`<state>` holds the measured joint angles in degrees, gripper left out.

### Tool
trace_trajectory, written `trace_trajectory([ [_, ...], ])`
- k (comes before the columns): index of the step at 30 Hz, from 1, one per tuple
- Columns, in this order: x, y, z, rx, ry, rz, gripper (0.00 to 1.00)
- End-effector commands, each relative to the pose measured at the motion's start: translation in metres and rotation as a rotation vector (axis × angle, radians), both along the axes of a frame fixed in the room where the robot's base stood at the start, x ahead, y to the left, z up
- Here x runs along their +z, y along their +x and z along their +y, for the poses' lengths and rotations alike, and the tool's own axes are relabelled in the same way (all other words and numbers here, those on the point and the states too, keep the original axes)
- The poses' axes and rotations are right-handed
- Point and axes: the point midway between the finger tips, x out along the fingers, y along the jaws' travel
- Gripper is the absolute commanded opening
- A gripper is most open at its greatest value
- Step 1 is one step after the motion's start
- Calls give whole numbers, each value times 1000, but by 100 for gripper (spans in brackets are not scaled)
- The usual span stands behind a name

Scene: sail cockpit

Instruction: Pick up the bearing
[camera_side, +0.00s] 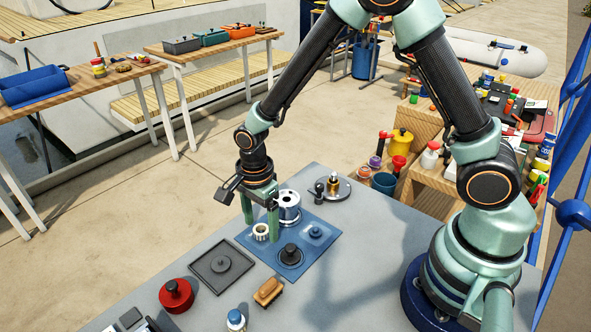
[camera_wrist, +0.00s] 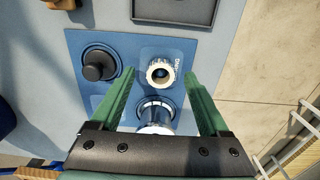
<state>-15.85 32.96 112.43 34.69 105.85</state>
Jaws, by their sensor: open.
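The bearing (camera_side: 261,232) is a small cream-white ring with a dark hole, sitting on the blue mat (camera_side: 256,245). In the wrist view the bearing (camera_wrist: 160,73) sits on a lighter blue, lettered patch of the mat. My gripper (camera_side: 261,230) points down over the mat with its two green fingers apart. In the wrist view my gripper (camera_wrist: 159,73) has the bearing showing between its fingertips, with space on both sides. The exact height of the fingertips above the mat is hard to tell. The bearing is not gripped.
A silver cylinder (camera_side: 289,205) stands close behind the bearing. A black knobbed part (camera_side: 290,256) and a blue part (camera_side: 315,232) share the mat. A dark square tray (camera_side: 221,265), a red knobbed part (camera_side: 176,295) and a wooden block (camera_side: 268,291) lie in front.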

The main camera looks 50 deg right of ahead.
Motion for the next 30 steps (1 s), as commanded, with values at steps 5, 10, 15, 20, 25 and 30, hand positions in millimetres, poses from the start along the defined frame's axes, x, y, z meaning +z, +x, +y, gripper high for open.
trace_trajectory([
  [5,-6,0,0,0,1,-2,79],
  [10,-5,0,0,0,1,-2,68],
  [15,-5,0,0,0,1,-2,3],
  [20,-5,0,0,0,1,-2,0],
  [25,-4,1,0,0,1,-2,0],
  [30,6,1,0,0,1,-4,0],
])
